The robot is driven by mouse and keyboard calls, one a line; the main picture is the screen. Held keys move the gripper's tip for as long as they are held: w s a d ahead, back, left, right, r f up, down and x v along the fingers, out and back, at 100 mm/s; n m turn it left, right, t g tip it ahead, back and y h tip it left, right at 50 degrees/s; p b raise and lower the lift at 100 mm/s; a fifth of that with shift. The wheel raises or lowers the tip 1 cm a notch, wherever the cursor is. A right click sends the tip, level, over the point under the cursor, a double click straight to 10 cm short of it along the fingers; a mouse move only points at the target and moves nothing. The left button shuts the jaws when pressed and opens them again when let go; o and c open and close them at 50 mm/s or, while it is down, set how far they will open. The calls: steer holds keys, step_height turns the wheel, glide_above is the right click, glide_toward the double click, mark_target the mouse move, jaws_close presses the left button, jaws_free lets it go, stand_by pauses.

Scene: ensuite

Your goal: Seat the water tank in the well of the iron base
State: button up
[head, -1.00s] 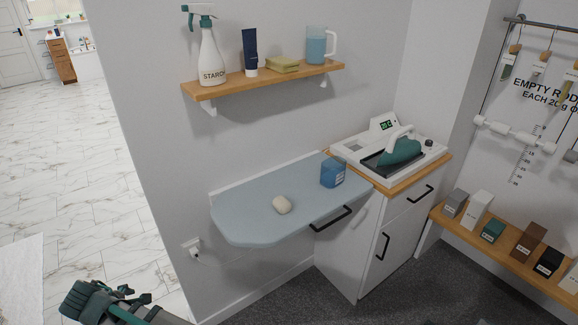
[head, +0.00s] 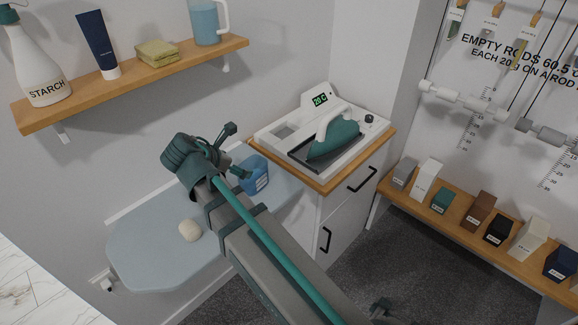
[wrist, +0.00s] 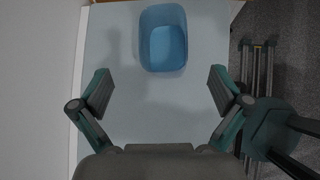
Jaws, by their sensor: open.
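The white iron base (head: 318,137) sits on the wooden cabinet top, holding a teal iron (head: 336,139). A square well (head: 283,133) shows in its left part.
The pale blue board (head: 150,255) carries a cream soap-like lump (head: 190,231). A low shelf (head: 480,240) with small boxes is at right.

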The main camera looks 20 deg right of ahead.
mark_target(252, 168)
steer(key=f, duration=0.1)
steer(key=w+d+f+n, duration=0.1)
steer(key=d+f+n+p, duration=0.1)
steer(key=shift+w+d+f, duration=0.2)
steer(key=shift+w+f, duration=0.15)
steer(key=shift+w, duration=0.05)
steer(key=shift+p+x, duration=1.05)
steer(key=shift+x, duration=1.65)
steer(key=shift+s+d, duration=0.15)
steer(key=shift+s, duration=0.05)
steer(key=c, duration=1.3)
steer(key=shift+c, duration=0.6)
steer(key=shift+r, duration=0.25)
